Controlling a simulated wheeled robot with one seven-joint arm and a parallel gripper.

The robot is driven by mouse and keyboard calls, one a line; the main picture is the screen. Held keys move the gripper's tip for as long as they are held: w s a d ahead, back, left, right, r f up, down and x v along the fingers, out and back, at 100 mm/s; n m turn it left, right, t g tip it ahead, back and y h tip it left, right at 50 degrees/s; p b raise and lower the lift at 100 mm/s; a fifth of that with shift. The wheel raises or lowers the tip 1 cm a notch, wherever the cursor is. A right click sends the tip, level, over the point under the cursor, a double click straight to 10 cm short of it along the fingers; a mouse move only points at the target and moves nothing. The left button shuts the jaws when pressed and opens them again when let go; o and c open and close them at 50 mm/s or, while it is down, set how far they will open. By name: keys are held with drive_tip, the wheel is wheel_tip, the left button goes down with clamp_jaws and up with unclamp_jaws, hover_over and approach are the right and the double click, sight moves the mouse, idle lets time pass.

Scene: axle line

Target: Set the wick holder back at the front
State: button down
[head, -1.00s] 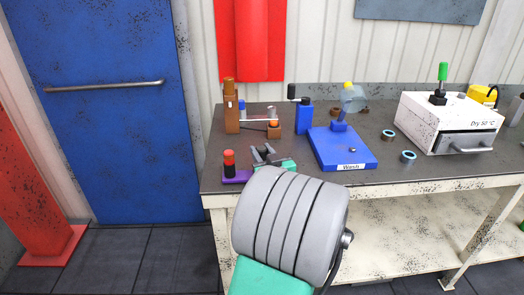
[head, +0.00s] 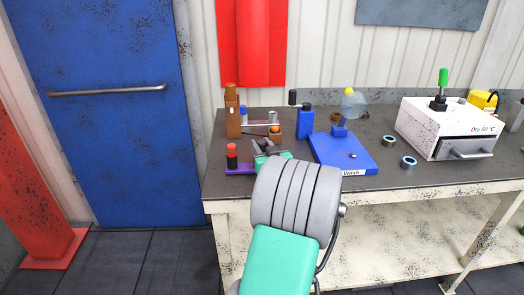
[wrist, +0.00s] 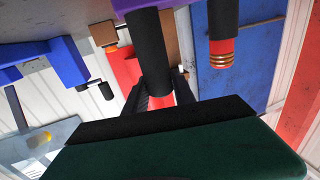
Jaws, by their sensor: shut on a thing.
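A black cylinder (wrist: 150,58), probably the wick holder, stands between my gripper's fingers (wrist: 160,95) in the wrist view, which shows the scene upside down. Its far end meets a purple base (wrist: 130,4); whether it rests on it or is just above, I cannot tell. My gripper (head: 266,147) is shut on it at the bench's front left; in the head view my wrist hides most of it. A second black cylinder with a red top (head: 232,156) stands upright on the left of the purple base (head: 238,170); it also shows in the wrist view (wrist: 222,40).
A brown post (head: 232,118) and small parts stand behind. A blue Wash plate (head: 335,158) lies close to the right, a blue crank unit (head: 305,123) behind it. A white Dry box (head: 440,130) and two rings stand farther right.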

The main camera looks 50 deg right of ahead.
drive_tip(key=shift+w+d+r, duration=0.1)
drive_tip(key=shift+w+d, duration=0.05)
drive_tip(key=shift+d, duration=0.05)
drive_tip(key=shift+f+b, duration=0.6)
drive_tip(key=shift+b, duration=0.15)
drive_tip(key=c, duration=0.9)
unclamp_jaws()
drive_tip(key=shift+c, duration=0.2)
drive_tip(key=shift+f, duration=0.1)
